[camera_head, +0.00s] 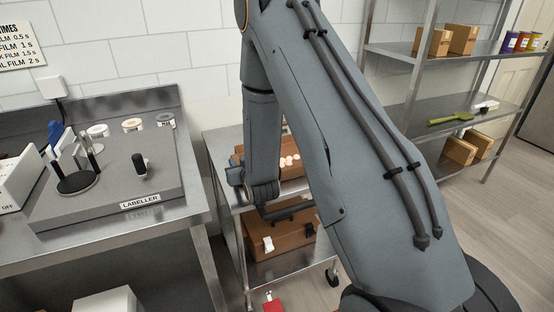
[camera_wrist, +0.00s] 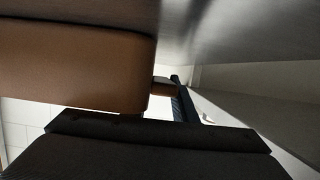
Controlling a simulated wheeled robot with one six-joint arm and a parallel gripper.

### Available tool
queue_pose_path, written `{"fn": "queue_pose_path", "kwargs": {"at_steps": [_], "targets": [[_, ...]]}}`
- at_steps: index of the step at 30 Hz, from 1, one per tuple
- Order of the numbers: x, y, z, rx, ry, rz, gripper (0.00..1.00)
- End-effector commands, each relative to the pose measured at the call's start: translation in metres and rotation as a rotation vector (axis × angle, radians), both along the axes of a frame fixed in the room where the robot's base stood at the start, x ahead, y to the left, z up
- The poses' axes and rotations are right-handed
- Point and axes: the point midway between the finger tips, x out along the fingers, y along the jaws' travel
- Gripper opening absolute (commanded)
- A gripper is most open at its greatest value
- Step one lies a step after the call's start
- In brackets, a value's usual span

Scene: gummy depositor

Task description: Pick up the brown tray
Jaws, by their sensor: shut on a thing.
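The brown tray (camera_head: 297,172) is at the top of the metal cart, with several small pale pink pieces (camera_head: 290,161) in it. My arm hides much of the tray, and I cannot tell whether it is lifted off the cart top. My gripper (camera_head: 238,178) is at the tray's left side, shut on it. In the wrist view the tray's brown wall (camera_wrist: 70,70) fills the upper left, close to the dark gripper parts. A small brown part (camera_wrist: 164,86) shows beside a dark finger.
The metal cart (camera_head: 222,142) has a brown case (camera_head: 283,239) on its lower shelf. A labeller bench (camera_head: 110,185) stands close on the left. A metal rack (camera_head: 420,112) with small brown boxes is at the right. Open floor (camera_head: 495,215) lies at right.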

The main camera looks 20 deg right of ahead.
Motion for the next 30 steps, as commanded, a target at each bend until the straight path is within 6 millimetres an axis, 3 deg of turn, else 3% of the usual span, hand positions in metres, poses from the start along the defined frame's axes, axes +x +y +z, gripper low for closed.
{"fn": "queue_pose_path", "kwargs": {"at_steps": [11,21,30], "targets": [[0.001,0.000,0.015,-0.001,-0.003,0.000,0.00],[0.001,0.000,0.069,-0.001,-0.006,0.000,0.00],[0.000,0.000,0.098,-0.001,-0.003,0.000,0.00]]}}
